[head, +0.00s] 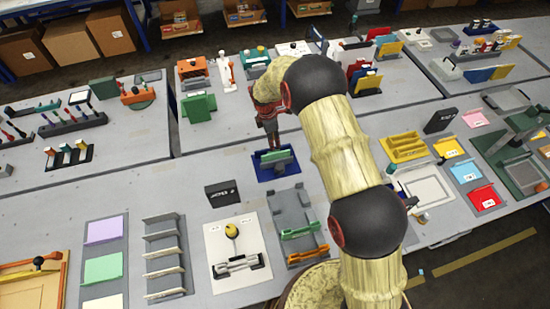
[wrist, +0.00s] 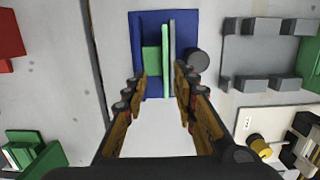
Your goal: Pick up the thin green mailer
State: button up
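A thin light-green upright piece (wrist: 165,62), which looks like the mailer, stands in a blue holder (wrist: 137,22) in the wrist view. A grey slab (wrist: 173,45) is close along its right side, and a wider green piece (wrist: 151,60) is on its left. In the head view the blue holder (head: 266,176) is below my gripper (head: 268,134), with green and grey pieces in it that I cannot clearly tell apart. In the wrist view my gripper (wrist: 160,82) is open, its fingertips on either side of these pieces. Nothing is held between the fingers.
A grey cylinder (wrist: 197,60) is right of the blue holder. A black box (head: 222,194), a grey rack (head: 290,211) and a white board with a yellow knob (head: 232,231) stand nearby. Bare table lies left of the holder.

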aim_at(276, 158)
jog(key=f, duration=0.7)
jog(key=shift+s+d+f, duration=0.15)
jog(key=shift+s+d, duration=0.2)
jog(key=shift+d, duration=0.05)
jog(key=shift+c, duration=0.3)
grip_shut()
